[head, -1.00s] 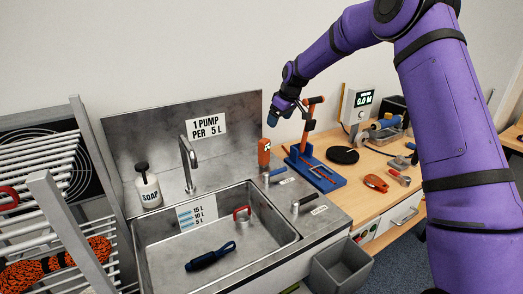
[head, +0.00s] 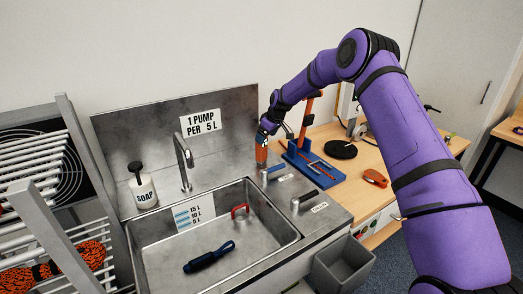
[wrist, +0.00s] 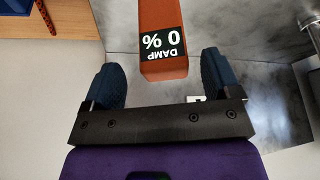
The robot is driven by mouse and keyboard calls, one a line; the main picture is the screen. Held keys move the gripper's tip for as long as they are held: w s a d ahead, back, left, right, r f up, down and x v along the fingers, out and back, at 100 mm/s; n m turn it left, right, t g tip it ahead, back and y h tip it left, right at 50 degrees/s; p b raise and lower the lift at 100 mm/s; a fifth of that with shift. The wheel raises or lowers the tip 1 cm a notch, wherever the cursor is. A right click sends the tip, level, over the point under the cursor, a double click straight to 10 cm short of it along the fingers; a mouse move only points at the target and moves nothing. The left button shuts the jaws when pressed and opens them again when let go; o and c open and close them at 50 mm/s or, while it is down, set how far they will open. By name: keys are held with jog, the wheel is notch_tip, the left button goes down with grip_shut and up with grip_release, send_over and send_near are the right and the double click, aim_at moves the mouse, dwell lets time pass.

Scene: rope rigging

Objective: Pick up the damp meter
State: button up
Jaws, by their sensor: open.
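The damp meter (head: 261,155) is an orange upright block standing on the steel counter at the back right corner of the sink unit. In the wrist view the damp meter (wrist: 163,50) shows a dark display reading "DAMP 0 %", upside down. My gripper (head: 263,135) is at the top of the meter in the head view and partly covers it. In the wrist view my gripper (wrist: 168,80) is open, with a blue fingertip on each side of the meter's near end. Gaps show between the meter and both fingers. The meter's far end runs out of the wrist view.
A tap (head: 184,160) and a soap bottle (head: 142,186) stand left.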

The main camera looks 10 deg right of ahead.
aim_at(261, 149)
jog(key=x, duration=0.5)
jog(key=shift+a, duration=0.2)
jog(key=shift+c, duration=0.2)
jog(key=c, duration=1.1)
jog(key=shift+r, duration=0.1)
